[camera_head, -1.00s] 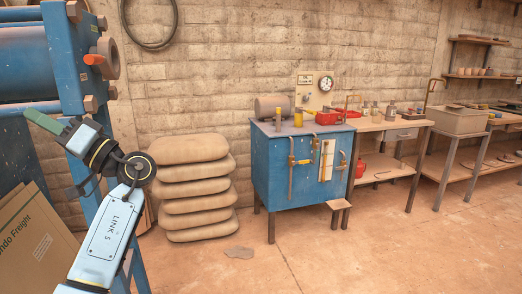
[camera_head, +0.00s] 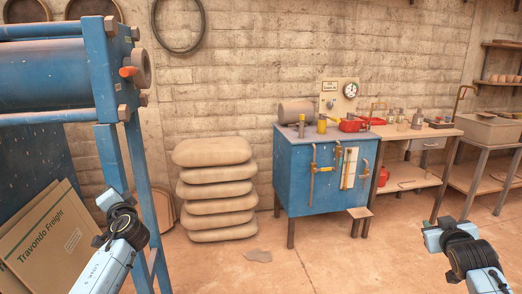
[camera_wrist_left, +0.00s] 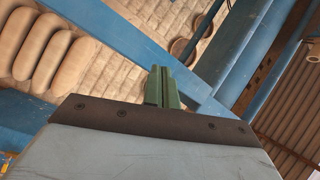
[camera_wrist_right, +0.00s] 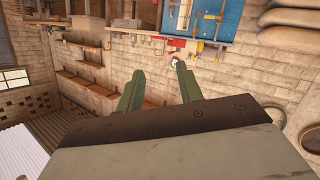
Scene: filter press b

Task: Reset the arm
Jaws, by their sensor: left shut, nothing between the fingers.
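My left gripper shows in the left wrist view (camera_wrist_left: 164,88) with its two green fingers together and nothing between them. In the head view my left arm (camera_head: 122,228) is at the lower left, in front of the blue press frame, and its fingers cannot be made out. My right gripper shows in the right wrist view (camera_wrist_right: 159,70) with its green fingers apart and the gap empty. In the head view my right arm (camera_head: 462,250) is at the lower right, and its fingers are not clear.
The blue press (camera_head: 100,70) stands at the left, with cardboard boxes (camera_head: 55,245) beneath. Stacked sacks (camera_head: 215,190) stand by the wall. A blue cabinet (camera_head: 305,185) and a wooden workbench (camera_head: 420,135) are to the right. The floor (camera_head: 330,265) in front is mostly clear.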

